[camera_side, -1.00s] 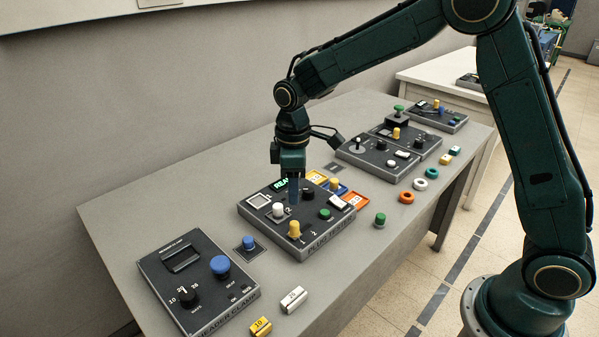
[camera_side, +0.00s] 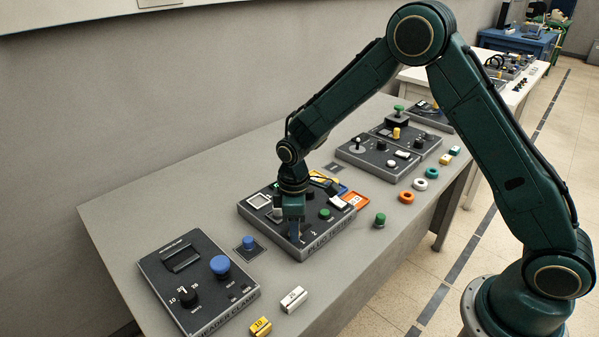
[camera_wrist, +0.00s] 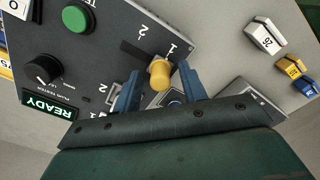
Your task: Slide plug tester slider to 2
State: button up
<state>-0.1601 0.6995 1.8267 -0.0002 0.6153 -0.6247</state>
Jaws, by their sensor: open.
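The plug tester (camera_side: 320,241) is a dark grey box on the table in the side view, with its name on the front edge. In the wrist view its panel (camera_wrist: 100,50) fills the upper left, with a green READY display (camera_wrist: 49,104). The yellow slider knob (camera_wrist: 160,75) sits in its slot near the mark 1, with the mark 2 farther along the slot. My gripper (camera_wrist: 158,83) is open, with its two blue fingers on either side of the knob; contact cannot be told. In the side view my gripper (camera_side: 295,232) is low over the tester and hides the knob.
The tester also carries a green button (camera_wrist: 78,19) and a black dial (camera_wrist: 43,70). The header clamp box (camera_side: 200,285) stands to the left, with a blue-knobbed square (camera_side: 249,245) between. Labelled blocks (camera_side: 293,299) lie in front. Other panels stand to the right.

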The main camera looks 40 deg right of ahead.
aim_at(307, 227)
grip_shut()
jog(key=shift+d, duration=2.3)
grip_release()
